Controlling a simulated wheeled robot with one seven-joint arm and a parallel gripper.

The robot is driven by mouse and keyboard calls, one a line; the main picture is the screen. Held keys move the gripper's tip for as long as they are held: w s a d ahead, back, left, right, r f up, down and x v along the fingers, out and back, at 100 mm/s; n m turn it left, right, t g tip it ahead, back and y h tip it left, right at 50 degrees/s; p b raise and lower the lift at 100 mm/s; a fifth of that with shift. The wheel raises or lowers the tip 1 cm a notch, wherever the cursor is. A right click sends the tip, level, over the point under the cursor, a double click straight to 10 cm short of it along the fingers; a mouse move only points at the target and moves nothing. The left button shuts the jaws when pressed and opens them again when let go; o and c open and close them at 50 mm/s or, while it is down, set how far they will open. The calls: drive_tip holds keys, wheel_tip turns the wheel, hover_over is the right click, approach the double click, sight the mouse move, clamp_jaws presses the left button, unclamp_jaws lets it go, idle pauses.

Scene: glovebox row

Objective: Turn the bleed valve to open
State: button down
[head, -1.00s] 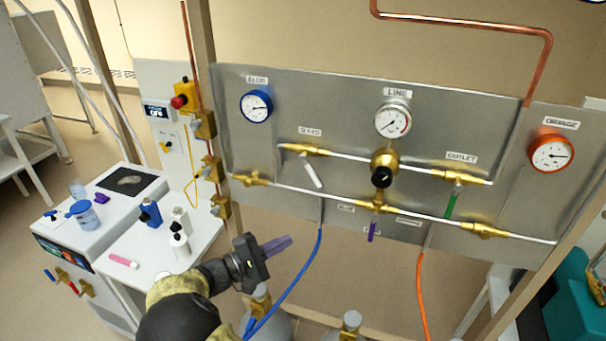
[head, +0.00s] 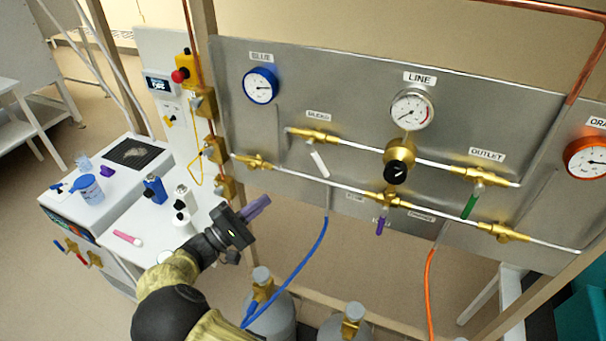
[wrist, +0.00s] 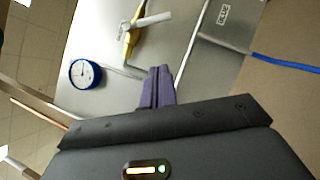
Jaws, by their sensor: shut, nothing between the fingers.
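The bleed valve is a brass body (head: 313,135) with a white lever (head: 319,160), under the BLEED label on the grey panel. The lever hangs down, tilted slightly, across the panel. In the wrist view the white lever (wrist: 152,20) shows near the top, beside its brass body (wrist: 130,42). My gripper (head: 262,203) has purple fingers, shut and empty, in front of the panel, below and left of the lever. The fingers (wrist: 157,82) point toward the panel in the wrist view and are apart from the lever.
The panel carries a blue gauge (head: 260,86), a line gauge (head: 413,109), a green outlet lever (head: 472,203) and a purple lever (head: 381,226). A blue hose (head: 312,257) and an orange hose (head: 429,290) hang below. Gas cylinders (head: 273,314) stand under the panel.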

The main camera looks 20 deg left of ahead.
sight(326, 172)
drive_tip(key=s+d+r+p+x, duration=0.1)
drive_tip(key=d+p+x, duration=0.1)
drive_tip(key=p+x, duration=0.5)
drive_tip(key=x, duration=0.5)
drive_tip(key=shift+d+r+p, duration=0.15)
drive_tip(key=shift+d+p, duration=0.1)
drive_tip(key=shift+p, duration=0.15)
drive_tip(key=shift+d+n+t, duration=0.4)
drive_tip(key=shift+n, duration=0.6)
drive_tip(key=d+r+n+t+y+p, duration=0.1)
drive_tip(key=n+y, duration=0.1)
drive_tip(key=n, duration=0.2)
drive_tip(key=d+n+t+y+p, duration=0.1)
drive_tip(key=n+t+y, duration=0.1)
drive_tip(key=n, duration=0.2)
drive_tip(key=d+r+n+t+y, duration=0.1)
drive_tip(key=d+n+t+y, duration=0.1)
drive_tip(key=n, duration=0.2)
drive_tip(key=shift+s+r+p, duration=0.25)
drive_tip(key=shift+r+p, duration=0.05)
drive_tip(key=shift+p, duration=0.1)
drive_tip(key=shift+d+r+p, duration=0.45)
drive_tip(key=shift+r+p, duration=0.1)
drive_tip(key=shift+p, duration=0.1)
